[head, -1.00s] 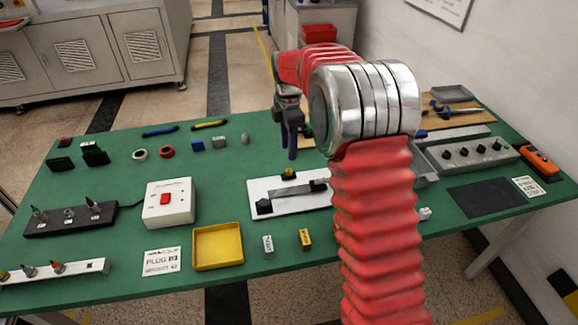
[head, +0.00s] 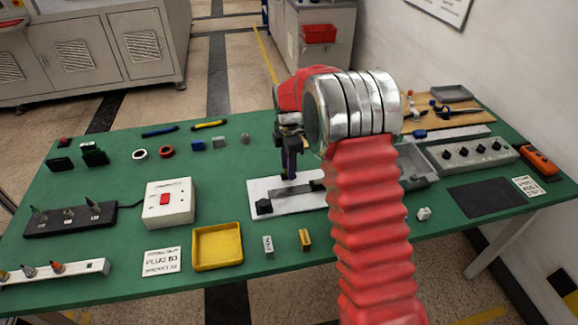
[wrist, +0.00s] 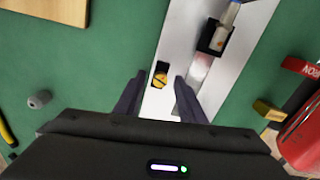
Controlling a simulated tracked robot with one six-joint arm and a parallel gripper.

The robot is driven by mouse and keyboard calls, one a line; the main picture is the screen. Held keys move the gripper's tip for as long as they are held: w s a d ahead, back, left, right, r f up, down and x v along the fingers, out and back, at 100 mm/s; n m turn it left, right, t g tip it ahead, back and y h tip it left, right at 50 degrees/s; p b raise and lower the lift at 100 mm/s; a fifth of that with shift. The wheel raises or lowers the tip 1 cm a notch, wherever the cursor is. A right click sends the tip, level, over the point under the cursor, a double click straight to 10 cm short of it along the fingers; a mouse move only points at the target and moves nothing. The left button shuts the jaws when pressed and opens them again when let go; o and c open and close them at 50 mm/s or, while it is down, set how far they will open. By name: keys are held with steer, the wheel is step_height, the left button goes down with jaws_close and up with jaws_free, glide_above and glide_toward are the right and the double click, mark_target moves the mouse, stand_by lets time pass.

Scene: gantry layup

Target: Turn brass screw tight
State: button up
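The brass screw (wrist: 160,80) shows in the wrist view as a slotted yellow head in a black mount on the white plate (wrist: 178,42). In the head view the white plate (head: 285,209) lies mid-table, and my gripper hides the screw. My gripper (wrist: 160,77) is open, one finger on each side of the screw head, with gaps visible. In the head view my gripper (head: 289,176) points down over the plate's back part. I cannot tell how far the fingertips are above the plate.
A black block (head: 264,206) and a dark bar (head: 292,190) sit on the plate. A white switch box (head: 169,204) and a yellow tray (head: 218,247) stand to the left. Two small blocks, grey (head: 268,245) and yellow (head: 305,239), lie in front.

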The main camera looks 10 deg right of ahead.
jaws_close()
